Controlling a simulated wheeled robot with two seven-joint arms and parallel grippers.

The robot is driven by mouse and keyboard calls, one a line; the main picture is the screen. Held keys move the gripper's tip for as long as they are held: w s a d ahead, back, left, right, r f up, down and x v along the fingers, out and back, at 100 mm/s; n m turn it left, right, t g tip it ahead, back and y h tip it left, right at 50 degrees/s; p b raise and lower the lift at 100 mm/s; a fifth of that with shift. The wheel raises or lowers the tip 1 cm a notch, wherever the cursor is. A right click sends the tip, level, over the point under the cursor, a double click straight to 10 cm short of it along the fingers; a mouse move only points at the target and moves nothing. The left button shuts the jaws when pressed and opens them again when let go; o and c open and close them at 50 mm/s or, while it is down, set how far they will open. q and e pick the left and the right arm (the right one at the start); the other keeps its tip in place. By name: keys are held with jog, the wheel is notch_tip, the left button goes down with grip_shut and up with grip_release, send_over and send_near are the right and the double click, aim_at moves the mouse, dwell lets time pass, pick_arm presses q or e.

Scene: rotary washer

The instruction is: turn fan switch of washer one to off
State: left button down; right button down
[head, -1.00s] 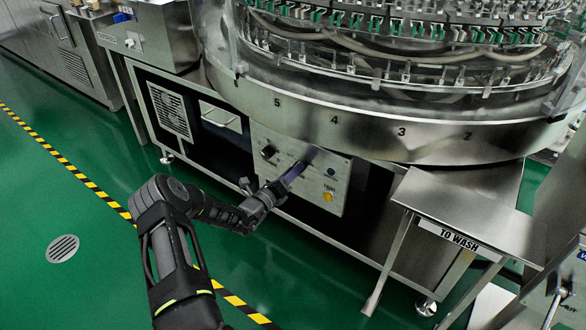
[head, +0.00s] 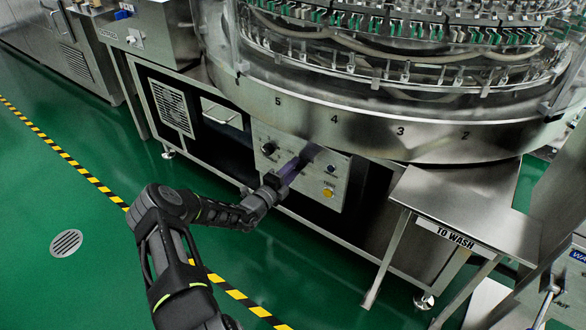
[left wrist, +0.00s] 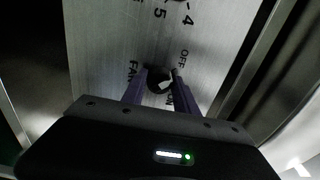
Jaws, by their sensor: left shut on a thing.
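The fan switch is a small dark round knob (left wrist: 160,77) on the washer's metal panel (left wrist: 105,45). In the left wrist view, "FAN" is printed to its left, and "OFF" and "ON" to its right. My left gripper (left wrist: 160,80) is shut on the knob, with one purple finger on each side of it. In the head view my left gripper (head: 301,163) reaches the washer's front control panel (head: 307,194) and hides the fan switch. My right gripper is not in view.
The panel also has another black knob (head: 268,148), a dark button (head: 331,169) and a yellow button (head: 328,192). A metal table (head: 462,208) labelled "TO WASH" stands to the right. The green floor (head: 95,265) at left is clear.

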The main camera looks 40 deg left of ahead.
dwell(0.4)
pick_arm(q)
jog(key=c, duration=1)
grip_release()
jog(key=shift+o, duration=0.2)
jog(key=s+p, duration=0.2)
jog(key=s, duration=0.5)
jog(key=shift+s, duration=0.4)
jog(key=shift+d, duration=0.1)
